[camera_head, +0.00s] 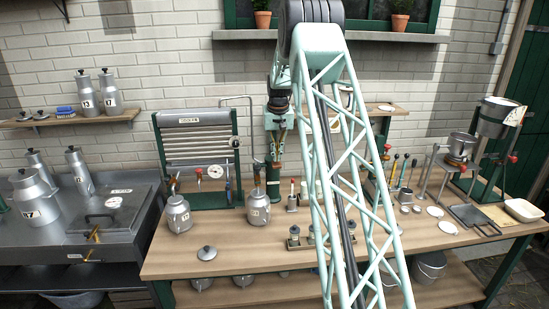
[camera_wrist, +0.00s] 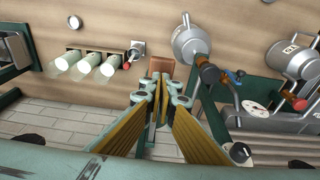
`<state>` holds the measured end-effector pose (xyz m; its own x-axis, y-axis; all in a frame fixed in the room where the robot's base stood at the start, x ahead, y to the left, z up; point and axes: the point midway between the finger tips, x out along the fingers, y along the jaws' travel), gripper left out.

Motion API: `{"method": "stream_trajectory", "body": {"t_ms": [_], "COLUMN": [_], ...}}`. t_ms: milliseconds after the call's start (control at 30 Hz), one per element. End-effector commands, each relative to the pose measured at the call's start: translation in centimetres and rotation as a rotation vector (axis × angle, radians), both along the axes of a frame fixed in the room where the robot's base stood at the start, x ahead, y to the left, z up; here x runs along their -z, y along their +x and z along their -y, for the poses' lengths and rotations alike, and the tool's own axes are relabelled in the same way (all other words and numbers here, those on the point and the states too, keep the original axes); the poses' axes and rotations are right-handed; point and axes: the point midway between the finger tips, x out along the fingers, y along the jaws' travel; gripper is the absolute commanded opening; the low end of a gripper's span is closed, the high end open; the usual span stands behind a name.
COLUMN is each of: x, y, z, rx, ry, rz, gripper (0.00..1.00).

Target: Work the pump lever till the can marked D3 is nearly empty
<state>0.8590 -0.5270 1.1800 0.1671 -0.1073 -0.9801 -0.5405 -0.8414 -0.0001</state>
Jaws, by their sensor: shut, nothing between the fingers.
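Two grey metal cans with pale labels stand on the bench. One is the left can (camera_head: 178,213), also in the wrist view (camera_wrist: 291,56). The other is the right can (camera_head: 258,208), also in the wrist view (camera_wrist: 190,42). Their labels are too small to read, so I cannot tell which is D3. A small red-knobbed lever (camera_head: 292,190) stands right of the right can, also in the wrist view (camera_wrist: 130,62); I cannot tell whether it is the pump lever. My gripper (camera_wrist: 159,78) is shut and empty, above a reddish-brown block (camera_wrist: 161,67).
Several glass bottles (camera_wrist: 85,64) stand beside the red-knobbed lever. The slatted cooler (camera_head: 195,140) with a dial is behind the left can. A loose lid (camera_head: 207,253) lies in front. My arm hides the bench's middle. A pot on a stand (camera_head: 458,148) is at right.

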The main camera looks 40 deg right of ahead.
Motion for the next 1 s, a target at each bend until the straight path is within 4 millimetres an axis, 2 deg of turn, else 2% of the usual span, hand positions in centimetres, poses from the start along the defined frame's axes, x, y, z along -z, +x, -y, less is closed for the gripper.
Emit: {"method": "stream_trajectory", "body": {"t_ms": [267,1000], "x": [0.4,4.8], "y": [0.0,0.0], "z": [0.0,0.0], "rx": [0.000,0.000], "ry": [0.000,0.000], "rz": [0.000,0.000], "gripper": [0.00,0.00]}}
